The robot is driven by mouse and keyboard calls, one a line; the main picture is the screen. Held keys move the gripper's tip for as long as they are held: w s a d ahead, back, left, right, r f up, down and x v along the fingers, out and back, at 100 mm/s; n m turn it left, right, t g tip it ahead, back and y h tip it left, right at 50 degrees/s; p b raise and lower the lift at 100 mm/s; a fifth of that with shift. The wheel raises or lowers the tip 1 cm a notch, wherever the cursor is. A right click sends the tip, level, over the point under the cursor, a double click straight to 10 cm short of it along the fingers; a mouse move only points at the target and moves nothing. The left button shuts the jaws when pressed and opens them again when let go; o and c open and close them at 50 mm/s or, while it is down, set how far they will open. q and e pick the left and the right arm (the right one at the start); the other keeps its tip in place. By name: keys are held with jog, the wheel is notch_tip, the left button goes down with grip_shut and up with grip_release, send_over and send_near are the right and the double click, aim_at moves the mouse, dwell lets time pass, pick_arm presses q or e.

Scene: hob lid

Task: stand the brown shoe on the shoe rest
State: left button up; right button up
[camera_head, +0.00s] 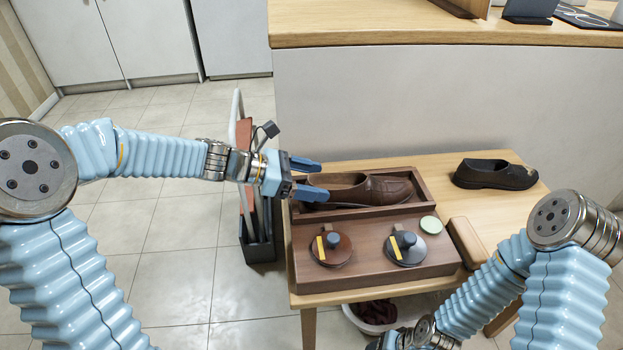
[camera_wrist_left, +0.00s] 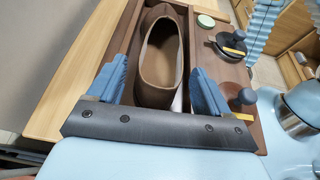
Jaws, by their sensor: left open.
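The brown shoe (camera_head: 370,190) lies in the long rear compartment of a dark wooden box (camera_head: 300,262) on the table, its toe to the right. My left gripper (camera_head: 320,180) is open at its heel end. In the left wrist view the fingers stand on either side of the shoe's heel part (camera_wrist_left: 152,95), with gaps visible, so it is not gripped. A brown block (camera_head: 467,242) stands right of the box; I cannot tell whether it is the shoe rest. My right arm reaches the bottom edge, where its gripper is mostly cut off.
A black shoe (camera_head: 494,174) stands on the table (camera_head: 450,172) at the back right. The box's front holds two round knobbed lids (camera_head: 330,250) and a pale green disc (camera_head: 431,224). An umbrella-stand-like holder (camera_head: 258,243) stands left of the table. A counter wall is behind.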

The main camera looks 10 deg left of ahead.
pick_arm(q)
jog(key=shift+r, duration=0.25)
jog(key=p+v, duration=0.1)
jog(key=v, duration=1.1)
jog(key=shift+f, duration=0.1)
jog(key=shift+c, duration=0.4)
